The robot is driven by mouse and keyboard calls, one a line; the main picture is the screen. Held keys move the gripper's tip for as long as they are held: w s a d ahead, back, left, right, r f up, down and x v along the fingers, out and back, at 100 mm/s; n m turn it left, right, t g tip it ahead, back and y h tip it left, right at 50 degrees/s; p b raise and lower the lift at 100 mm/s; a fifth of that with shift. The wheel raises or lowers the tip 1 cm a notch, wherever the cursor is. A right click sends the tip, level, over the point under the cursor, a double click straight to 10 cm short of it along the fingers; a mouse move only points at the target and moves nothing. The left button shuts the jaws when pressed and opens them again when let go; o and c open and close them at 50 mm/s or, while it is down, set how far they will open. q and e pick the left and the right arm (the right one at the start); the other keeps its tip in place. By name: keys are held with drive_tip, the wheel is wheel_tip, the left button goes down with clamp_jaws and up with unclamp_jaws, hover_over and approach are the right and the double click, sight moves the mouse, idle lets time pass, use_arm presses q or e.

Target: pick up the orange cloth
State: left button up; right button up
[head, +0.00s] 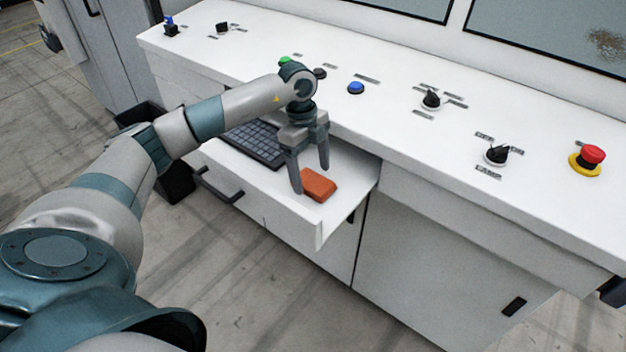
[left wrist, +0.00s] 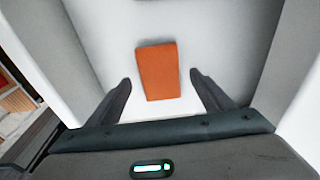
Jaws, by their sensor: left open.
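The orange cloth (head: 319,188) is a small folded block lying on the white pull-out drawer (head: 345,197), near its front right part. In the left wrist view the cloth (left wrist: 158,70) lies ahead of and between the two fingers. My left gripper (head: 311,180) is open, pointing down right at the cloth, with one finger at its left side and the other behind it in the head view. The left gripper (left wrist: 158,90) holds nothing. I cannot tell the exact height of the fingertips over the drawer. My right gripper is not in view.
A dark keyboard (head: 258,143) lies on the drawer left of the cloth. The white console top (head: 400,125) overhangs behind, with a blue button (head: 355,88), black knobs (head: 431,99) and a red emergency button (head: 591,157). A black bin (head: 178,180) stands left of the drawer.

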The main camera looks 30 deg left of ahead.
use_arm(q)
drive_tip(key=shift+d+f, duration=0.15)
drive_tip(key=shift+f, duration=0.75)
drive_tip(key=c, duration=1.1)
drive_tip(key=shift+r, duration=0.15)
